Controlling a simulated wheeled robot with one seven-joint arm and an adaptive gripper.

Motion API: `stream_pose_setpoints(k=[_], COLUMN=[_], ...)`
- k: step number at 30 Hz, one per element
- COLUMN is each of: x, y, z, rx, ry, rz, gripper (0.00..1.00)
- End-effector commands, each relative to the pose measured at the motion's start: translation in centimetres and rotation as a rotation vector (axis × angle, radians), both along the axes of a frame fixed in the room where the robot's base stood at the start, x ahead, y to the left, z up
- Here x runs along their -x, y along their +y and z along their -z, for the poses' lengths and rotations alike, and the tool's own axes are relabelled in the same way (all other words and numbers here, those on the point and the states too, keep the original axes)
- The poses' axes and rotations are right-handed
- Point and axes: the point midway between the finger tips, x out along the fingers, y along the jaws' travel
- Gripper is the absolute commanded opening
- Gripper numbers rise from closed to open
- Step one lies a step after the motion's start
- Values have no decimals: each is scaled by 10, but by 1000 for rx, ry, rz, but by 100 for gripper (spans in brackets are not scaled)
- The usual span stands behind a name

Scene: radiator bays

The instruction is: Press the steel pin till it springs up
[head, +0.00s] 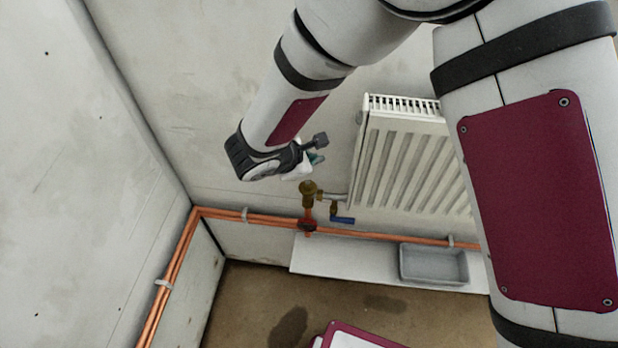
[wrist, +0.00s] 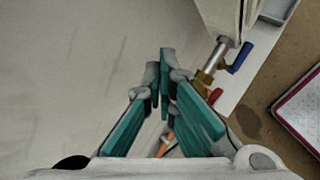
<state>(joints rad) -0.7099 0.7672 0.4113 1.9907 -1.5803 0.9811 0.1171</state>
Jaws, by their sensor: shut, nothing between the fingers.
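The brass valve (head: 308,188) stands upright on the copper pipes at the left end of the radiator (head: 412,155). I cannot make out the steel pin on its top in the head view. In the wrist view the valve (wrist: 205,82) shows partly behind the right finger, and the pin is hidden or too small to tell. My gripper (head: 317,158) is a little above the valve, apart from it. In the wrist view its teal-padded fingers (wrist: 162,82) are shut with nothing between them.
A blue lever (head: 342,220) hangs below the valve's right side. Copper pipes (head: 270,220) run along the wall and round the left corner. A grey tray (head: 434,265) lies on the white board (head: 340,262) below the radiator. The wall left of the valve is bare.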

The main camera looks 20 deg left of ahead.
Motion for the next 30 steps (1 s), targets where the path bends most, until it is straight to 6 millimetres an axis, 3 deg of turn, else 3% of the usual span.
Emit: stream_pose_setpoints(k=[14,30], x=[-4,5], y=[-15,-5], z=[-12,-51], rx=[243,326], ry=[321,603], rz=[-272,-830], gripper=[0,0])
